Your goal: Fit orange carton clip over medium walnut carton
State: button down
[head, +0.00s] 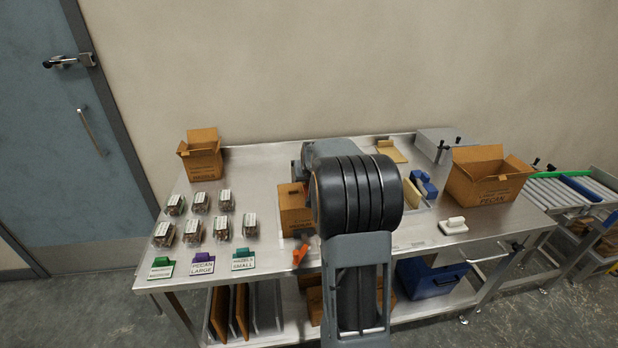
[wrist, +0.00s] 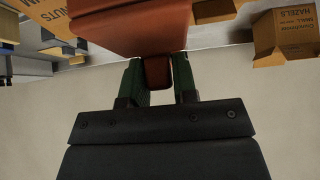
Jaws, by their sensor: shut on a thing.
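In the wrist view my gripper (wrist: 157,80) is shut on the orange carton clip (wrist: 135,30), which fills the top middle. A carton with lettering ending in "NUTS" (wrist: 40,14) shows at the top left, apparently the medium walnut carton. In the head view a brown carton (head: 291,215) stands mid-table, partly hidden by my arm; it looks like the same carton. My gripper is hidden behind my arm there. I cannot tell whether the clip touches the carton. An orange piece (head: 300,252) shows by the front of that carton.
An open carton (head: 201,160) stands at the back left and a larger pecan carton (head: 490,185) at the right. The wrist view shows a small hazels carton (wrist: 288,38). Several clear packs (head: 192,232) and label cards (head: 203,263) fill the left. A white-handled block (head: 453,226) lies at right.

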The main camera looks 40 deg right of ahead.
jog(key=shift+f, duration=0.2)
dwell(0.3)
jog(key=shift+f+b, duration=2)
jog(key=shift+f, duration=0.05)
jog(key=c, duration=0.8)
grip_release()
jog(key=b+v, duration=0.1)
jog(key=v, duration=1.3)
jog(key=shift+f, duration=0.1)
